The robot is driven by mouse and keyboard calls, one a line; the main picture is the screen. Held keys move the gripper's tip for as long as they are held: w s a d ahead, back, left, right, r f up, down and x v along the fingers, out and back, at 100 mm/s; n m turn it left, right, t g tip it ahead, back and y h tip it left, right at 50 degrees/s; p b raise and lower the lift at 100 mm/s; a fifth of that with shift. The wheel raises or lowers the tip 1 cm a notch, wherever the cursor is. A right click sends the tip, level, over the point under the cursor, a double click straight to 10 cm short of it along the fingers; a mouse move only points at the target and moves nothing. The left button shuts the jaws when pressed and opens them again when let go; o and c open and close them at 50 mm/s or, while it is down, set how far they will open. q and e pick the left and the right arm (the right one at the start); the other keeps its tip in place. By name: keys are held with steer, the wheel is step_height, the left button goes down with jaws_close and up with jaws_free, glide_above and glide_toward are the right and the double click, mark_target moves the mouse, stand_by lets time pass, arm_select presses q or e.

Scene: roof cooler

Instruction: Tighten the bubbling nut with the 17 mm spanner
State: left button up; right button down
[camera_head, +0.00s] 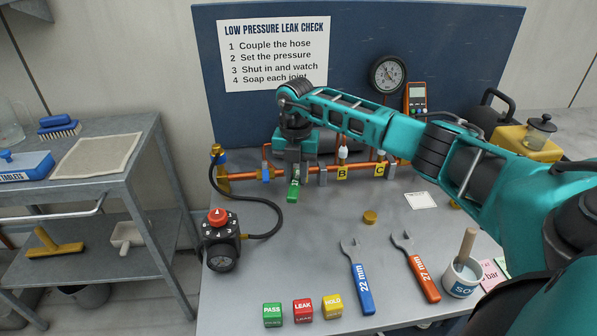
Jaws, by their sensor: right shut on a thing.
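My right gripper (295,172) is at the copper pipe (241,175), near its left-middle part. It is shut on a green-handled spanner (293,191), whose handle end points down toward the front of the table. The spanner's size mark is too small to read, and its head is hidden by the gripper. I cannot tell whether it sits on a nut. Tags B (341,173) and C (379,170) hang on the pipe to the right, with a small white blob (343,153) above B. No bubbles show clearly at the gripper. My left gripper is out of view.
A blue 22 mm spanner (361,283) and an orange 27 mm spanner (419,270) lie in front. A soap pot (461,279) stands right. The black regulator (221,238) and hose (276,222) are left. Coloured blocks (303,310) line the front edge. The middle is mostly clear.

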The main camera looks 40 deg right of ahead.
steer(key=shift+w+a, duration=0.1)
steer(key=shift+a, duration=0.1)
steer(key=shift+w+a+m, duration=0.1)
steer(key=shift+m, duration=0.2)
steer(key=shift+s+d+r+n+p, duration=0.15)
steer(key=shift+s+d+n, duration=0.25)
steer(key=shift+n, duration=0.25)
steer(key=shift+s+d+f+n+p, duration=0.15)
steer(key=shift+s+d+n, duration=0.15)
steer(key=shift+d+n, duration=0.3)
steer(key=shift+a+r, duration=0.1)
steer(key=s+a, duration=0.3)
steer(key=s, duration=0.2)
steer(key=shift+a+p, duration=0.25)
steer(key=shift+p, duration=0.05)
